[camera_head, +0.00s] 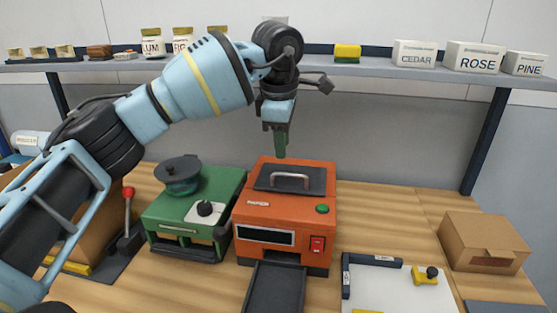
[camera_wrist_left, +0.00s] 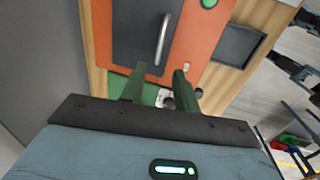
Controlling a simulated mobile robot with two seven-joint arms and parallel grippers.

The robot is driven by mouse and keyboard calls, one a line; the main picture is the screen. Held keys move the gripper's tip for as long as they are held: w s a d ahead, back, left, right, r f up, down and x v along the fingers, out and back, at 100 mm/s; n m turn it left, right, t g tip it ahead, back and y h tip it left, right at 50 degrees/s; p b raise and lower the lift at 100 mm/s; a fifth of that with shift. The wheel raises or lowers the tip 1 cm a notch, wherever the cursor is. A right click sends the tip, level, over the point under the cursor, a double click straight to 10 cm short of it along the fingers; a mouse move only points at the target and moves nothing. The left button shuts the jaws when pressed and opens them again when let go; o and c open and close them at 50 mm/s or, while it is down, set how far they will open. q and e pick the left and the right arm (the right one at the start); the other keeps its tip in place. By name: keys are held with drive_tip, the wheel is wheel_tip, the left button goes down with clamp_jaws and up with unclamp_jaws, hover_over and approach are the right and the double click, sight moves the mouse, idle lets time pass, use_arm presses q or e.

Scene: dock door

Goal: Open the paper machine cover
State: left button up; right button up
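The paper machine (camera_head: 262,211) is an orange box on the workbench, taken to be the task's machine. Its dark cover (camera_head: 264,179) lies flat and closed on top, with a silver bar handle (camera_head: 291,177). In the left wrist view the cover (camera_wrist_left: 134,35) and handle (camera_wrist_left: 161,42) show beyond the fingers. My left gripper (camera_head: 281,150) hangs pointing down above the rear of the machine, apart from the handle. In the wrist view its two green fingers (camera_wrist_left: 157,76) stand apart with nothing between them. My right gripper is in neither view.
A green machine (camera_head: 196,212) with a round dark top stands close to the left. A dark tray (camera_head: 274,289) sticks out in front. A white board (camera_head: 398,285) and a cardboard box (camera_head: 484,242) lie to the right. A shelf (camera_head: 380,66) with labelled boxes runs behind.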

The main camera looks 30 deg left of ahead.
use_arm(q)
hover_over(280, 188)
drive_tip(key=shift+w+f, duration=0.1)
drive_tip(key=shift+f, duration=3.35)
drive_tip(key=shift+c, duration=0.4)
clamp_jaws()
